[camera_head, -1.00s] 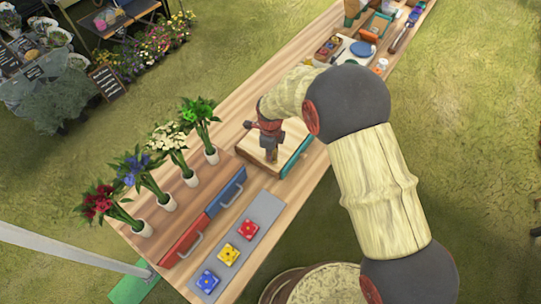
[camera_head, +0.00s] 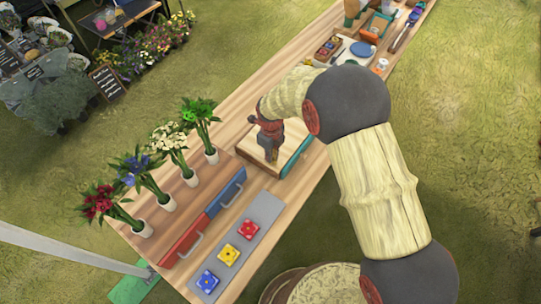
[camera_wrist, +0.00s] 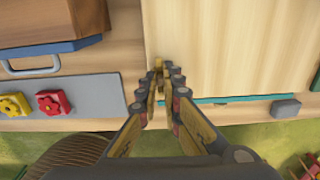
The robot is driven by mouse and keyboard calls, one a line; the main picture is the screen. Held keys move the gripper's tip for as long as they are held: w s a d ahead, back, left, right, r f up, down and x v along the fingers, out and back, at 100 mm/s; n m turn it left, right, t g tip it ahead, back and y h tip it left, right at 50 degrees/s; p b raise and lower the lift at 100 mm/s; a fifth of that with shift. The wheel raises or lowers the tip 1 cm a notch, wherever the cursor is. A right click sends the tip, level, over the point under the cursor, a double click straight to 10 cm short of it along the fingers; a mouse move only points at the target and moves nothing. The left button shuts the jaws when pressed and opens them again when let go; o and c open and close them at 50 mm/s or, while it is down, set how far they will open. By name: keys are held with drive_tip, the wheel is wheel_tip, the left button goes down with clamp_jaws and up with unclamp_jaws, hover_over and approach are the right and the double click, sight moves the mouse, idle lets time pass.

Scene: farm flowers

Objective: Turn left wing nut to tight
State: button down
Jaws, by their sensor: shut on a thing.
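A pale wooden board (camera_head: 252,147) with a teal strip (camera_head: 297,158) along its near edge lies on the long table. In the wrist view the board (camera_wrist: 230,45) fills the upper right and the strip (camera_wrist: 235,98) runs beneath it. My gripper (camera_head: 270,157) points down over the board. In the wrist view my gripper (camera_wrist: 160,75) is shut at the board's left near corner, around something small. The left wing nut is largely hidden between the fingers, so its angle cannot be told. A small grey block (camera_wrist: 286,108) sits at the strip's right part.
A grey panel (camera_head: 262,212) with red, yellow and blue knobs lies left of the board. A red and blue bar with handles (camera_head: 205,215) stands beside it. Several flower vases (camera_head: 168,200) line the far edge. Tools and trays (camera_head: 355,48) lie farther along the table.

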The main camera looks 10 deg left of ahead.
drive_tip(key=c, duration=1.7)
unclamp_jaws()
wheel_tip(320, 180, up, 12)
drive_tip(key=shift+f, duration=0.1)
